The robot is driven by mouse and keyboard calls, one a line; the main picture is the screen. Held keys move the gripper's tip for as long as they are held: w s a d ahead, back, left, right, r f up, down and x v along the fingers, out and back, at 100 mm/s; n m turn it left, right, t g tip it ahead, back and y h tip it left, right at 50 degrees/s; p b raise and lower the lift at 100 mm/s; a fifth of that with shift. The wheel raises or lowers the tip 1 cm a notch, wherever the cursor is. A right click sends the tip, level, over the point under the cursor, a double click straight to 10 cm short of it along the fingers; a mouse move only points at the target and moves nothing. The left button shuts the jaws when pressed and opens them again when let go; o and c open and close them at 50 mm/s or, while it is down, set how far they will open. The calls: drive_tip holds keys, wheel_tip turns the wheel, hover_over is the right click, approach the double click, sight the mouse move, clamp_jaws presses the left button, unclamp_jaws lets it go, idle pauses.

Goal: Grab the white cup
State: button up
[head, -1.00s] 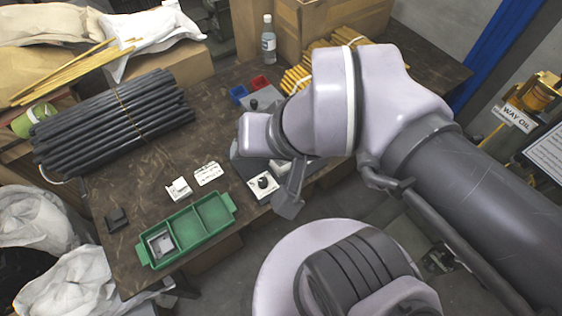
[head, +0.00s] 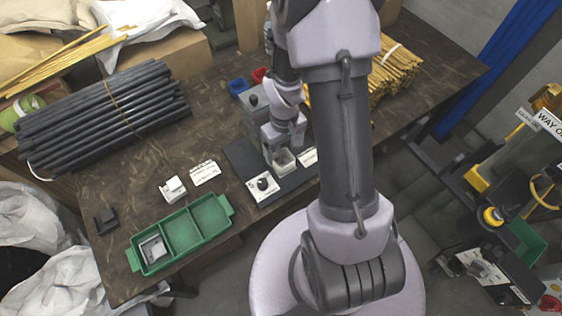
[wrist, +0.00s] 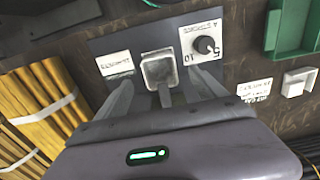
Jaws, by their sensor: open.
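A small white square cup (head: 283,158) sits on the dark plate of the press on the table. In the wrist view the same cup (wrist: 158,70) is at the upper middle, with its open top toward the camera. My gripper (wrist: 163,80) is open and empty. Its two fingers reach toward the cup, one on each side in the picture. I cannot tell whether they touch it or how far above it they are. In the head view my gripper (head: 283,146) is just over the cup, and my wrist hides part of the press.
A dial box (head: 263,186) and a white label (head: 307,156) flank the cup. A green tray (head: 182,231) with a grey-white piece stands at the front left. A white block (head: 173,189) lies behind it. Yellow sticks (head: 394,72) lie to the right.

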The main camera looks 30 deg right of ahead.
sight(283, 165)
drive_tip(key=f+b, duration=0.3)
drive_tip(key=f, duration=0.4)
drive_tip(key=shift+w+b, duration=0.2)
drive_tip(key=shift+b, duration=0.1)
drive_tip(key=shift+r, duration=0.15)
drive_tip(key=shift+c, duration=0.2)
drive_tip(key=c, duration=1.5)
drive_tip(key=shift+r, duration=0.1)
